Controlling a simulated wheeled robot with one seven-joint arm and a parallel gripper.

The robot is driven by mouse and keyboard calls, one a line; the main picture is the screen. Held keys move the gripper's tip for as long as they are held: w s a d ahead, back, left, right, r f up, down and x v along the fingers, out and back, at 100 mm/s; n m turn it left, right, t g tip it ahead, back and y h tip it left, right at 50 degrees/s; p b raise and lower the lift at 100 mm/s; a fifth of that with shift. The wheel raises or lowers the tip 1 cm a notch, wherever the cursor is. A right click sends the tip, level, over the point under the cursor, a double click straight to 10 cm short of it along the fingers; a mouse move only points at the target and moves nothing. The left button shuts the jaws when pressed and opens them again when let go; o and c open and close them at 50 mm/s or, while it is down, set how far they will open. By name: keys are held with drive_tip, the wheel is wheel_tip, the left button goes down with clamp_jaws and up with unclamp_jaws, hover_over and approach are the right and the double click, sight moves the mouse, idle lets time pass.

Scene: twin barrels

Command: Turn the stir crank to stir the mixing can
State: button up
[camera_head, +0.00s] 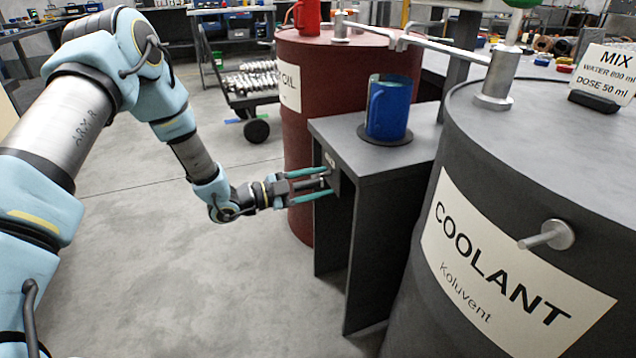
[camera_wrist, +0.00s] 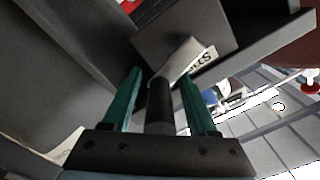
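The blue mixing can (camera_head: 388,108) stands upright on top of a dark grey stand (camera_head: 350,140) between the two barrels. A small housing with a label is on the stand's left side, where my gripper (camera_head: 312,184) reaches in. In the wrist view, the stir crank's dark round handle (camera_wrist: 160,100) points toward my palm between the two green fingers of my gripper (camera_wrist: 161,98). Gaps show on both sides of the handle, so the fingers are open around it and not clamped. The inside of the can is mostly hidden.
A red oil barrel (camera_head: 300,125) stands behind the stand, with a red can (camera_head: 307,16) on top. A grey coolant barrel (camera_head: 480,190) with a protruding peg (camera_head: 548,235) is at right. A MIX sign (camera_head: 606,72) stands on it. The floor at left is clear.

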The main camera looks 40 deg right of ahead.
clamp_jaws()
drive_tip(key=shift+n, duration=0.4)
idle(0.6)
